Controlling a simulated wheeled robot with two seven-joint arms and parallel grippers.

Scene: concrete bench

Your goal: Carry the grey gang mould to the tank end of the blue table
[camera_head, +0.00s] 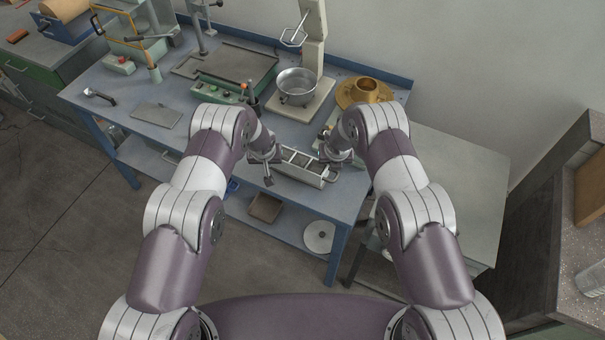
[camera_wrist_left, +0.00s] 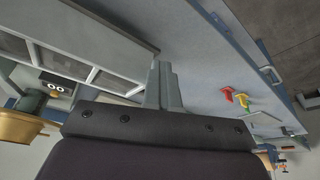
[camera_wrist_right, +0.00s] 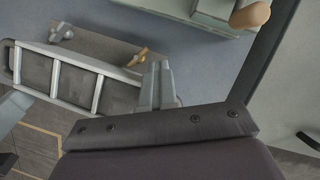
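The grey gang mould (camera_head: 303,166), a long open frame with cross walls, is on the front right part of the blue table (camera_head: 225,143). A handle loop shows at its right end. My left gripper (camera_head: 268,170) is at its left end and my right gripper (camera_head: 332,158) is near its right end. In the left wrist view the mould (camera_wrist_left: 105,75) runs close beside the fingers (camera_wrist_left: 162,85). In the right wrist view the mould (camera_wrist_right: 70,80) lies left of the fingers (camera_wrist_right: 158,85). The fingers look bunched together; whether they grip the mould is hidden.
A grey-topped bench (camera_head: 455,175) adjoins at right. The table's front middle is clear.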

